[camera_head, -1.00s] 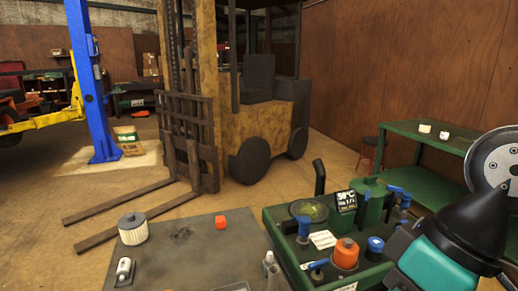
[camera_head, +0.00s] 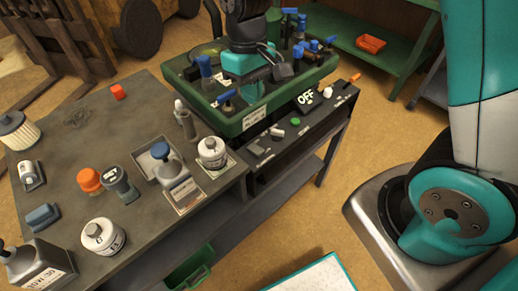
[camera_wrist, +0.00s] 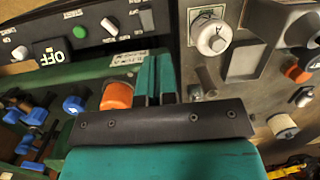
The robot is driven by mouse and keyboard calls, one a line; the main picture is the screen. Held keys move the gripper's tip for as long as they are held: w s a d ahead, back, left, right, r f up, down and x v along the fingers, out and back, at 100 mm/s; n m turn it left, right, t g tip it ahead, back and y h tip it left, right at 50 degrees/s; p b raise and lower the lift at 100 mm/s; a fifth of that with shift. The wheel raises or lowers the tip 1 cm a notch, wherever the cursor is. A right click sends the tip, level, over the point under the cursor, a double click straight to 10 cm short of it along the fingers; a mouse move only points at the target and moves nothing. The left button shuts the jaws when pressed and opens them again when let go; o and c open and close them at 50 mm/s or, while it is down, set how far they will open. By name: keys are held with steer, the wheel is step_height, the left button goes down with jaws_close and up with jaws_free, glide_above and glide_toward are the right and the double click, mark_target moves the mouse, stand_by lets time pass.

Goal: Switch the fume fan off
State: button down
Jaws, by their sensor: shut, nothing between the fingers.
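A dark control panel (camera_head: 300,125) runs along the bench beside the green tray. It has a display reading OFF (camera_head: 305,98), a green button (camera_head: 295,121), a white knob (camera_head: 327,92) and an orange-tipped lever (camera_head: 355,77). In the wrist view the OFF display (camera_wrist: 48,53), green button (camera_wrist: 80,32) and a white knob (camera_wrist: 110,27) show at the upper left. The labels are too small to tell which control is the fume fan's. My gripper (camera_head: 283,70) is shut and empty over the green tray, apart from the panel; its teal fingers (camera_wrist: 155,75) show in the wrist view.
The green tray (camera_head: 245,122) holds blue-capped fittings under my gripper. The grey table (camera_head: 75,150) at left carries white bottles (camera_head: 103,236), an orange-capped part (camera_head: 90,180) and other items. A green shelf (camera_head: 385,60) stands behind.

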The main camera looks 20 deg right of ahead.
mark_target(261, 153)
step_height(261, 153, down, 6)
steer(key=w+d+h, duration=0.1)
steer(key=w, duration=0.1)
steer(key=shift+w+r+m, duration=0.25)
steer(key=shift+w+m, duration=0.05)
steer(key=shift+w, duration=0.05)
steer(key=s+f, duration=0.1)
steer(key=f, duration=0.3)
steer(key=s+f, duration=0.1)
steer(key=f, duration=0.4)
steer(key=d+f, duration=0.1)
steer(key=f, duration=0.3)
steer(key=shift+s+f+p, duration=0.3)
steer(key=shift+s, duration=0.1)
steer(key=shift+a, duration=0.1)
